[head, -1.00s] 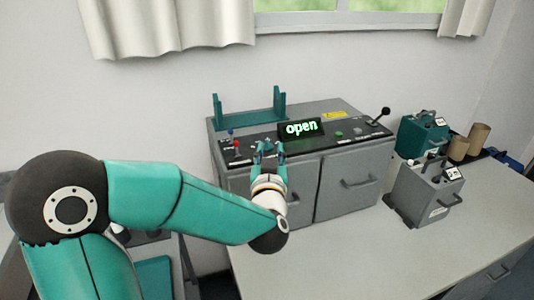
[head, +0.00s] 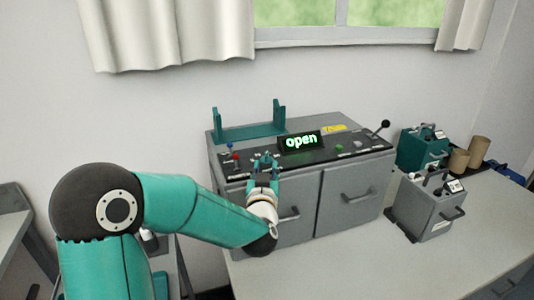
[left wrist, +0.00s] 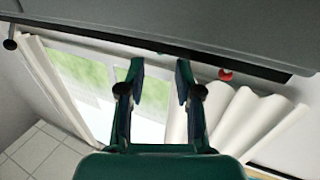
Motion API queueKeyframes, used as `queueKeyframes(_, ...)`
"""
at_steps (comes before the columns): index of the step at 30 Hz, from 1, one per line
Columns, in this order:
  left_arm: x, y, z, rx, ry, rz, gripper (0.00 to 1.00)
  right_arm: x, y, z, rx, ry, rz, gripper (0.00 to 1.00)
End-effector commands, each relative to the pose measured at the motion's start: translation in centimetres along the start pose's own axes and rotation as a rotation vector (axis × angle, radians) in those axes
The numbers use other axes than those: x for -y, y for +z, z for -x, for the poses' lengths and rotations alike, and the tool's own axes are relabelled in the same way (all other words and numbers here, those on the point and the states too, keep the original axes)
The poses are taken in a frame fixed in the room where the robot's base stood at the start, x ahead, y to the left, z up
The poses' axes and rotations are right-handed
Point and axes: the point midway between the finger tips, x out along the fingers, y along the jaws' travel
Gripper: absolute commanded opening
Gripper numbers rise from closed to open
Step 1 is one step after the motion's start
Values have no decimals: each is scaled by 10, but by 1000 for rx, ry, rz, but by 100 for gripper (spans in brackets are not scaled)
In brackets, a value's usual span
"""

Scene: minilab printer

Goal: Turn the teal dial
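The grey printer (head: 345,190) stands on the bench with a black control panel (head: 325,150) along its top front edge. My left gripper (head: 265,160) is at the panel's front, left of the lit "open" display (head: 301,141). I cannot pick out the teal dial from the gripper's teal fingers in the head view; it may be hidden there. In the left wrist view the gripper (left wrist: 160,72) is open, with a clear gap between its fingers and nothing visible in it. My right gripper is out of view.
A red knob (head: 235,156) is left of the gripper; a red knob shows in the left wrist view (left wrist: 225,74). A black ball lever (head: 384,125) stands at the panel's right end. Grey (head: 425,208) and teal (head: 420,148) boxes and brown rolls (head: 458,161) are further right.

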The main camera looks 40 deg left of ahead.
Motion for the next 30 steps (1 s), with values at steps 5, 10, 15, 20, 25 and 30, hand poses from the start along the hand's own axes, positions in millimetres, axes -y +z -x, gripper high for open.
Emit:
queueKeyframes(5,1,-1,-35,2,-2,-1,34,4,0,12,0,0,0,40)
queueKeyframes(10,0,0,-54,2,-1,0,34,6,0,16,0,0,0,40)
queueKeyframes(15,0,0,-62,1,1,0,34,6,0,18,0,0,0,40)
queueKeyframes(20,0,0,-62,1,1,0,34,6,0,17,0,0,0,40)
queueKeyframes(25,0,0,-62,1,0,0,19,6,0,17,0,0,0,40)
queueKeyframes(30,0,0,-62,1,0,0,0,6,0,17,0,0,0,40)
